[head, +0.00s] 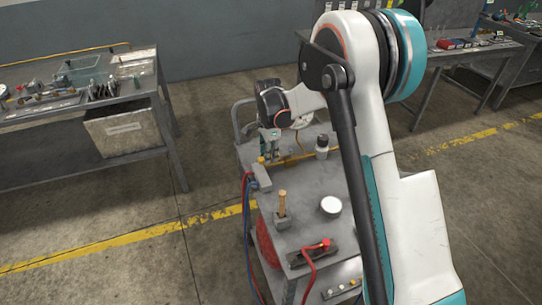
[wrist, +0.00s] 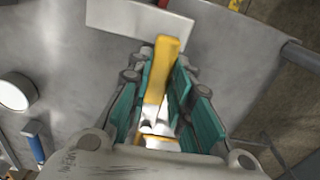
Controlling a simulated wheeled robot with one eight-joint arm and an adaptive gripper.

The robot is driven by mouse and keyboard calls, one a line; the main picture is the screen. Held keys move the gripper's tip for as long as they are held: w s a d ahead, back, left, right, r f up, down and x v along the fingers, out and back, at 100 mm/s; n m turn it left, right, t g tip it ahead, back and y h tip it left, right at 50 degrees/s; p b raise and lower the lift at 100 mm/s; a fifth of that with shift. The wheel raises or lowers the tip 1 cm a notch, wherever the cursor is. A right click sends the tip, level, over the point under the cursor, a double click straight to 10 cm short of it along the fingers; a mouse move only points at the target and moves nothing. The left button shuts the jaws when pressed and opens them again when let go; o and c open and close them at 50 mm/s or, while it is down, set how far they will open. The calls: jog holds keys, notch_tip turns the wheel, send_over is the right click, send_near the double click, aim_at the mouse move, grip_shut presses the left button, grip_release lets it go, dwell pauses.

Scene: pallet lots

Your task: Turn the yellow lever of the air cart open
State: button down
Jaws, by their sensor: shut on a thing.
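The air cart (head: 318,180) is a grey wheeled bench in the middle of the head view. Its yellow lever (wrist: 160,72) lies between the teal fingers of my gripper (wrist: 163,78) in the wrist view. My gripper is shut on the lever, with a finger on each side. In the head view my gripper (head: 268,154) reaches down at the cart's left edge, beside a grey block with hoses. There the lever is mostly hidden by the fingers, so its angle is hard to read.
Red and blue hoses (head: 246,212) hang at the cart's left side. A workbench (head: 70,108) stands at left; floor between is clear.

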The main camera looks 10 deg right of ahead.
jog(key=shift+w+m, duration=0.25)
jog(key=shift+m, duration=0.05)
dwell(0.4)
jog(key=c, duration=1.4)
grip_release()
jog(key=shift+w, duration=0.1)
jog(key=shift+c, duration=0.2)
jog(key=shift+r, duration=0.15)
notch_tip(320, 180, up, 12)
